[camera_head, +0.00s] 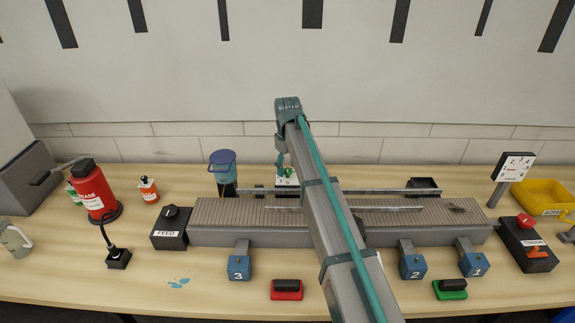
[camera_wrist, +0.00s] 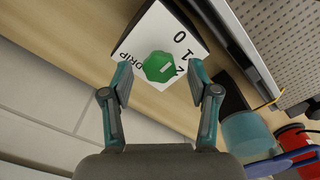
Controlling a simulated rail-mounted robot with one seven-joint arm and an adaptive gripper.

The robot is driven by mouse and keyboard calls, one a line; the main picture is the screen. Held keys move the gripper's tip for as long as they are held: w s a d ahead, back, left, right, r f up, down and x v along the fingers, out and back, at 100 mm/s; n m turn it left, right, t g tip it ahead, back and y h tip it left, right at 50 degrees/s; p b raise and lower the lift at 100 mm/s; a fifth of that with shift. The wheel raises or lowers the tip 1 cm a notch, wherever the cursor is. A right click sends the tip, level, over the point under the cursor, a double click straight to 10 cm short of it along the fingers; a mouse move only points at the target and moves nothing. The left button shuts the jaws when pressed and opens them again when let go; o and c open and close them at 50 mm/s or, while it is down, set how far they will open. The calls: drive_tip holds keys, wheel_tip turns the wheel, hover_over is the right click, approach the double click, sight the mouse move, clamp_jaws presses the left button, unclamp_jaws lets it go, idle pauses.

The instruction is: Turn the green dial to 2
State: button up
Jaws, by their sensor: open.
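The green dial (camera_wrist: 158,66) sits on a white panel (camera_wrist: 150,35) marked 0, 1, 2 and DRIP in the wrist view. A short white mark shows on the dial's lower right part; I cannot tell for sure which number it points to. The 2 is partly hidden near my right finger. My gripper (camera_wrist: 160,80) is open, with one finger on each side of the dial and visible gaps between. In the head view the white panel (camera_head: 290,181) shows behind the conveyor, partly hidden by my arm; the dial is too small to make out there.
A conveyor (camera_head: 250,212) runs along the table in front of the panel. A blue-lidded container (camera_head: 222,170) stands left of the panel and shows in the wrist view (camera_wrist: 245,132), beside a red can-like object (camera_wrist: 293,140). The FEED box (camera_head: 171,228) is further left.

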drive_tip(key=shift+f, duration=0.2)
clamp_jaws()
idle(0.3)
